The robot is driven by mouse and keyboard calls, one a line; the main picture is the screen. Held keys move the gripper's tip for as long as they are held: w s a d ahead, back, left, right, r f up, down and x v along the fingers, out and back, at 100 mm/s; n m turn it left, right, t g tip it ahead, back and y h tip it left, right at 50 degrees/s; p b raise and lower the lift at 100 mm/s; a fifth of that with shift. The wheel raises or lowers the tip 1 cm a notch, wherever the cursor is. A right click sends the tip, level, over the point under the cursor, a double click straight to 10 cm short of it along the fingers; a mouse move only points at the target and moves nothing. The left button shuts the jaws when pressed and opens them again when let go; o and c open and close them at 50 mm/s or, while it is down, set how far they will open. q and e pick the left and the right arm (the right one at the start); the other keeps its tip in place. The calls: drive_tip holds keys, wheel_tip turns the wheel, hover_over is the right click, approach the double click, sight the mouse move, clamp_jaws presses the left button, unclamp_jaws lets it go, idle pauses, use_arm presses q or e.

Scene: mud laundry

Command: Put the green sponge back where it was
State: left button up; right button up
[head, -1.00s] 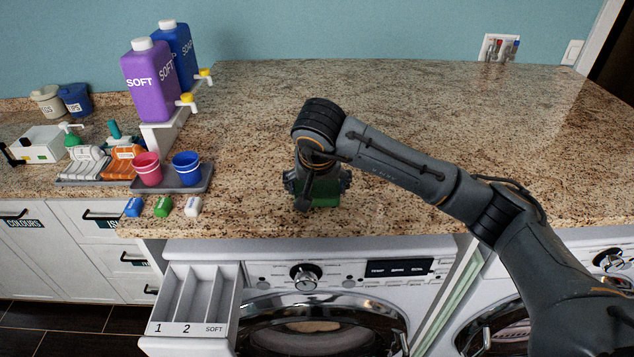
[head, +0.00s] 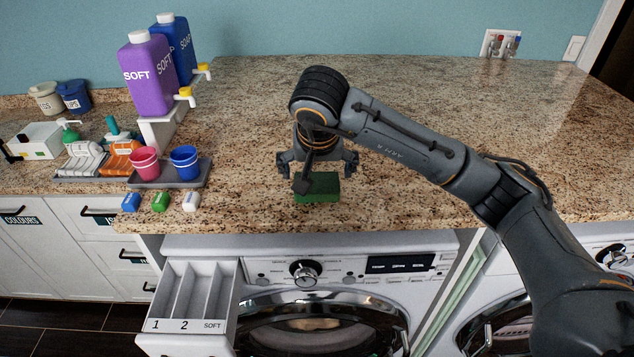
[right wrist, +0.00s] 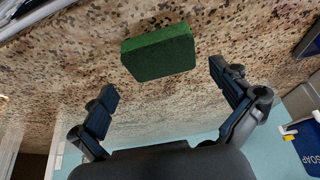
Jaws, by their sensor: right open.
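The green sponge (head: 318,188) lies flat on the granite counter near its front edge, above the washing machine. My right gripper (head: 318,168) is just above and behind the sponge in the head view, with its fingers spread. The right wrist view shows the sponge (right wrist: 158,52) resting on the counter, beyond the open fingertips (right wrist: 166,82) with nothing between them. The gripper's wrist covers a little of the sponge's upper side in the head view. My left gripper is not in view.
A grey tray (head: 192,182) holds a pink cup (head: 145,163) and a blue cup (head: 185,163). Small blue, green and white blocks lie in front. Purple (head: 148,75) and blue bottles stand behind. An open detergent drawer (head: 190,300) juts below. The counter's right side is clear.

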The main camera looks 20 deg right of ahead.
drive_tip(key=d+b+v, duration=0.1)
drive_tip(key=v, duration=0.6)
drive_tip(key=shift+s+a+r, duration=0.25)
drive_tip(key=shift+a+r, duration=0.1)
drive_tip(key=shift+a, duration=0.2)
drive_tip(key=shift+f, duration=0.1)
